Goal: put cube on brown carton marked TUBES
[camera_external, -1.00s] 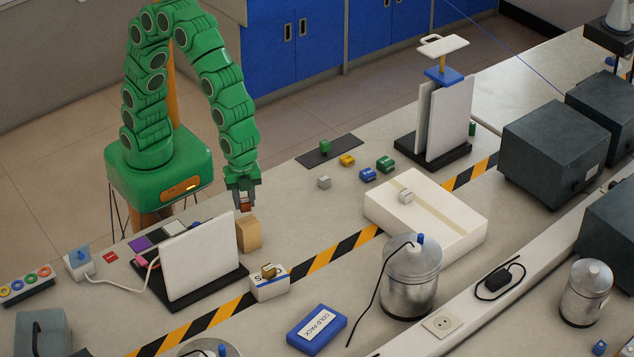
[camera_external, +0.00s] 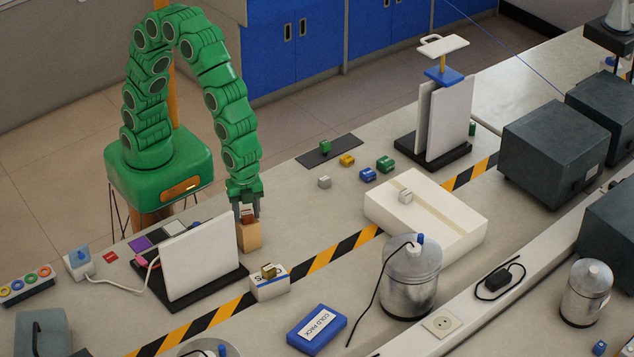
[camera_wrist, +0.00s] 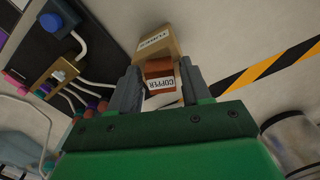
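The copper-brown cube (camera_external: 249,215), with a white label reading COPPER, is between the fingers of my gripper (camera_external: 248,208). In the wrist view the cube (camera_wrist: 160,72) shows between both grey fingers, which close on its sides. The brown carton (camera_external: 249,236) stands upright on the bench directly below the cube in the outside view. The cube is at or just above the carton's top; I cannot tell whether they touch. In the wrist view the carton (camera_wrist: 157,44) lies just beyond the cube, its printed label small and hard to read.
A white upright panel (camera_external: 203,258) on a black base stands close left of the carton. A small white box (camera_external: 268,289) with a brass-coloured block on it sits in front. A white flat box (camera_external: 450,222) lies to the right. Striped tape (camera_external: 335,250) crosses the bench.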

